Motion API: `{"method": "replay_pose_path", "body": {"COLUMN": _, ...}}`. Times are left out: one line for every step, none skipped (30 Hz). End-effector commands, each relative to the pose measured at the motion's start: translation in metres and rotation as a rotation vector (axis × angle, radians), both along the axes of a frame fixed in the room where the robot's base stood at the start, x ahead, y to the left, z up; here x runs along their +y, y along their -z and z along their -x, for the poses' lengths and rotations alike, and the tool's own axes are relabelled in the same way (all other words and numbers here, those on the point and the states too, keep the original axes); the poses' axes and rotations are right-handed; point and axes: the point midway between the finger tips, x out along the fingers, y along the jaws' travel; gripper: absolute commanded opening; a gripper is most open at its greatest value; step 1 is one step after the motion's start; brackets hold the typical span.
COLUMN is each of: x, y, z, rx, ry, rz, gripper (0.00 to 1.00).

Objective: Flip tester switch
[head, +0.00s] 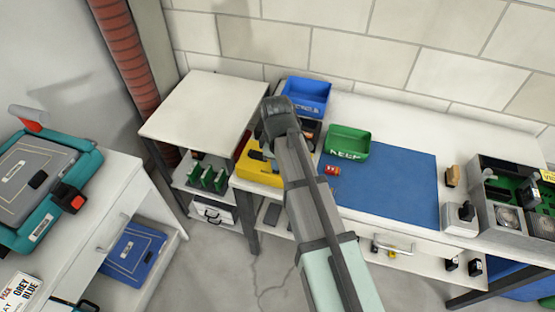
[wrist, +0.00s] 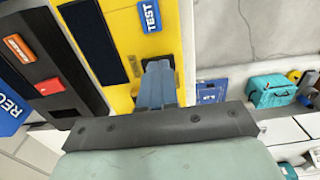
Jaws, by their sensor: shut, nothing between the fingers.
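The yellow tester (wrist: 120,15) fills the upper middle of the wrist view, with a blue TEST label (wrist: 150,15) and a dark panel. My gripper (wrist: 158,68) has its blue-grey fingers together and empty. The fingertips are over a small dark part on the tester's yellow face, below the TEST label; this may be the switch. The fingers hide most of it, so its position and any contact cannot be told. In the head view, the tester (head: 252,172) stands at the left end of the workbench, partly behind my arm.
A black device (wrist: 60,70) with a red rocker and orange label sits beside the tester. A blue bin (head: 307,96) and green KEEP bin (head: 347,143) stand nearby. The blue mat (head: 390,185) is mostly clear. A grey divided box (head: 510,195) is at right.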

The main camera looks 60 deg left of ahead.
Motion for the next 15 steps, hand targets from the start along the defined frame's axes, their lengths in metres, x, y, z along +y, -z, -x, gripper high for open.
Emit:
{"method": "replay_pose_path", "body": {"x": 0.000, "y": 0.000, "z": 0.000, "rx": 0.000, "ry": 0.000, "rz": 0.000, "gripper": 0.00}}
{"method": "replay_pose_path", "body": {"x": 0.000, "y": 0.000, "z": 0.000, "rx": 0.000, "ry": 0.000, "rz": 0.000, "gripper": 0.00}}
{"method": "replay_pose_path", "body": {"x": 0.000, "y": 0.000, "z": 0.000, "rx": 0.000, "ry": 0.000, "rz": 0.000, "gripper": 0.00}}
{"method": "replay_pose_path", "body": {"x": 0.000, "y": 0.000, "z": 0.000, "rx": 0.000, "ry": 0.000, "rz": 0.000, "gripper": 0.00}}
{"method": "replay_pose_path", "body": {"x": 0.000, "y": 0.000, "z": 0.000, "rx": 0.000, "ry": 0.000, "rz": 0.000, "gripper": 0.00}}
{"method": "replay_pose_path", "body": {"x": 0.000, "y": 0.000, "z": 0.000, "rx": 0.000, "ry": 0.000, "rz": 0.000, "gripper": 0.00}}
{"method": "replay_pose_path", "body": {"x": 0.000, "y": -0.001, "z": 0.000, "rx": -0.001, "ry": 0.000, "rz": -0.001, "gripper": 0.00}}
{"method": "replay_pose_path", "body": {"x": 0.000, "y": -0.001, "z": 0.000, "rx": -0.001, "ry": 0.000, "rz": -0.001, "gripper": 0.00}}
{"method": "replay_pose_path", "body": {"x": 0.001, "y": -0.002, "z": 0.000, "rx": -0.001, "ry": 0.000, "rz": -0.001, "gripper": 0.00}}
{"method": "replay_pose_path", "body": {"x": 0.001, "y": -0.004, "z": 0.000, "rx": -0.001, "ry": 0.000, "rz": -0.001, "gripper": 0.00}}
{"method": "replay_pose_path", "body": {"x": 0.001, "y": -0.006, "z": 0.000, "rx": -0.001, "ry": 0.000, "rz": -0.001, "gripper": 0.00}}
{"method": "replay_pose_path", "body": {"x": 0.001, "y": -0.009, "z": 0.000, "rx": -0.001, "ry": 0.000, "rz": -0.001, "gripper": 0.00}}
{"method": "replay_pose_path", "body": {"x": 0.001, "y": -0.011, "z": 0.000, "rx": -0.001, "ry": 0.000, "rz": -0.001, "gripper": 0.00}}
{"method": "replay_pose_path", "body": {"x": 0.001, "y": -0.015, "z": 0.000, "rx": -0.001, "ry": 0.000, "rz": -0.001, "gripper": 0.00}}
{"method": "replay_pose_path", "body": {"x": 0.001, "y": -0.020, "z": 0.000, "rx": 0.000, "ry": 0.000, "rz": -0.001, "gripper": 0.00}}
